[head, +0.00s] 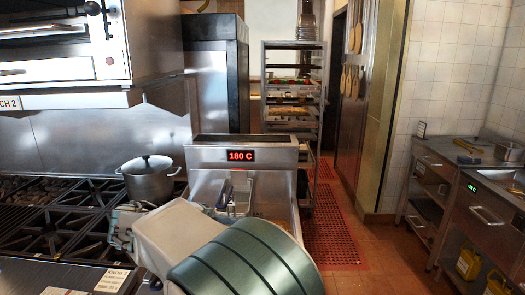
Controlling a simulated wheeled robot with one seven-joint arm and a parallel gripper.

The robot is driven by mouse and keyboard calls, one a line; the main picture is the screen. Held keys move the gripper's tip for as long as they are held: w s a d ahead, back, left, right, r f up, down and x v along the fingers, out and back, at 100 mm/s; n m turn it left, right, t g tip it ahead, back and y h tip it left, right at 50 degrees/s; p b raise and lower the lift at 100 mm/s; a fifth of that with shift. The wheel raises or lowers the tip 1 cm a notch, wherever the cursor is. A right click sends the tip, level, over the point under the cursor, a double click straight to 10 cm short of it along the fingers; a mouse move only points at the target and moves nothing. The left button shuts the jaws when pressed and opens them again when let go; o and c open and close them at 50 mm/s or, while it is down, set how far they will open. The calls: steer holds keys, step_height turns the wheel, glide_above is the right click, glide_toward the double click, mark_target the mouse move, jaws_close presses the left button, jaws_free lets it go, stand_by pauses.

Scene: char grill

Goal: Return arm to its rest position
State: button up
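My arm crosses the lower middle of the head view, in front of the fryer and beside the stove. A dark green link and a cream link show large. A grey part of the arm shows at its left end, over the stove's right edge. I cannot make out my gripper's fingers; they are hidden behind or below the arm. No held object shows.
A lidded pot (148,182) stands on the black stove grates (50,215) at left. The fryer (243,180) reads 180 C. A tray rack (292,90) stands behind. Steel counters (455,170) line the right. The tiled aisle (375,255) with red mats (333,230) is clear.

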steer(key=s+d+f+m+g+y, duration=0.1)
steer(key=s+d+f+g+y, duration=0.15)
steer(key=d, duration=0.55)
steer(key=s+d+f+m+g+y, duration=0.1)
steer(key=s+d+m+g+y, duration=0.15)
steer(key=d, duration=0.65)
steer(key=s+d+f+m+y, duration=0.2)
steer(key=s+d+y, duration=0.1)
steer(key=s, duration=0.4)
steer(key=s+d+f+m+y, duration=0.2)
steer(key=s+d+m+y, duration=0.1)
steer(key=s, duration=0.5)
steer(key=shift+s+d+f+t, duration=0.25)
steer(key=shift+s+t, duration=0.05)
steer(key=shift+t, duration=0.1)
